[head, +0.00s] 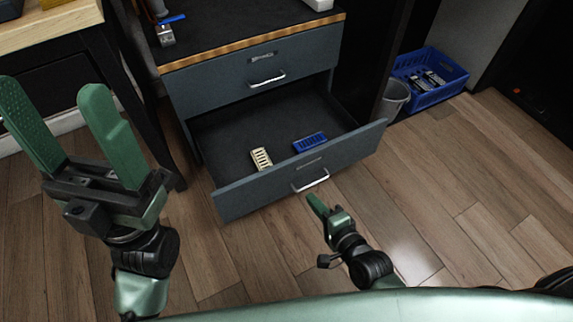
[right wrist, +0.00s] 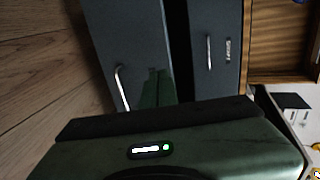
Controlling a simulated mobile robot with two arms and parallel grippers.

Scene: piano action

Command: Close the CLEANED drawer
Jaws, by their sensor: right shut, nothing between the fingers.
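The lower drawer (head: 232,202) of the grey cabinet is pulled well out, with a silver bar handle (head: 311,180) and a small label above it that I cannot read. Its front also shows, turned sideways, in the right wrist view (right wrist: 130,45). A beige slotted piece (head: 262,158) and a blue slotted piece (head: 310,142) lie inside. My right gripper (head: 318,203) is shut and empty, just in front of the drawer front, below the handle in the picture; contact cannot be told. My left gripper (head: 78,128) is open and empty, left of the drawer.
The upper drawer (head: 215,82) is shut. Tools lie on the cabinet's dark top (head: 225,28). A grey bin (head: 393,100) and a blue crate (head: 425,104) with items stand right of the cabinet. A wooden table (head: 55,25) is at the left. Floor before the drawer is clear.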

